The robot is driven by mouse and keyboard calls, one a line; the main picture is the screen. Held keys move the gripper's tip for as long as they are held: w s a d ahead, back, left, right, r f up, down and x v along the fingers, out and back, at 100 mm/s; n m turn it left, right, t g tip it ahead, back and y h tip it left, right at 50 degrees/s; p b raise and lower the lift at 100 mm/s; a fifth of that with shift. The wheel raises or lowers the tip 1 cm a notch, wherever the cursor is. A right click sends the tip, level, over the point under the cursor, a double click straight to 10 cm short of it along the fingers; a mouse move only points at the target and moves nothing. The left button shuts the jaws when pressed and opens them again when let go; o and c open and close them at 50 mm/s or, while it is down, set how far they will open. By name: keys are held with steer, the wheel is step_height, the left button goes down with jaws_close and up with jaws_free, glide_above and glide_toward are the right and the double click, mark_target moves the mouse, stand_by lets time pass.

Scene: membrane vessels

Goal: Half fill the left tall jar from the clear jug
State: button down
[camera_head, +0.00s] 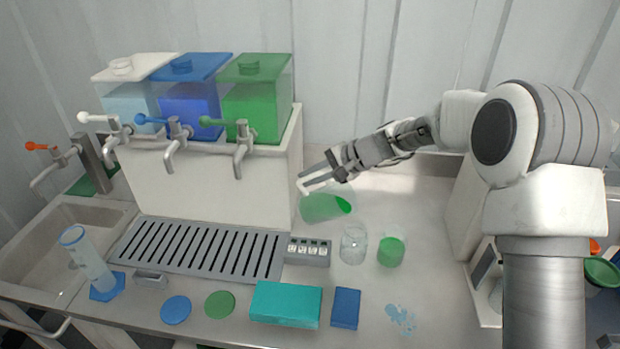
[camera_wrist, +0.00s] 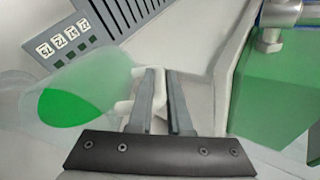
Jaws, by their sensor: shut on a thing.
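My gripper (camera_head: 318,182) is shut on the handle of the clear jug (camera_head: 318,207). The jug is tilted, with green liquid inside, and is held behind the two jars. No stream from it is visible. In the wrist view the jug (camera_wrist: 60,95) is left of my gripper (camera_wrist: 158,85), whose fingers are around its white handle. On the counter, the left jar (camera_head: 353,246) is clear and looks empty, though a little liquid is hard to rule out. The right jar (camera_head: 390,252) beside it holds green liquid.
Three tanks (camera_head: 255,100) with taps stand behind a slotted drain tray (camera_head: 205,250). A numbered block (camera_head: 307,252) is left of the jars. A teal box (camera_head: 286,304), a blue box (camera_head: 345,308) and a blue spill (camera_head: 400,318) lie in front. A tall cylinder (camera_head: 90,262) stands far left.

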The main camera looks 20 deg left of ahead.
steer(key=shift+d+y+b, duration=0.5)
steer(key=shift+y+b, duration=0.3)
steer(key=shift+b, duration=2.4)
stand_by(1.3)
steer(key=shift+d+r+y+b, duration=0.15)
steer(key=shift+d+y+b, duration=0.55)
steer(key=shift+b, duration=1.7)
stand_by(1.1)
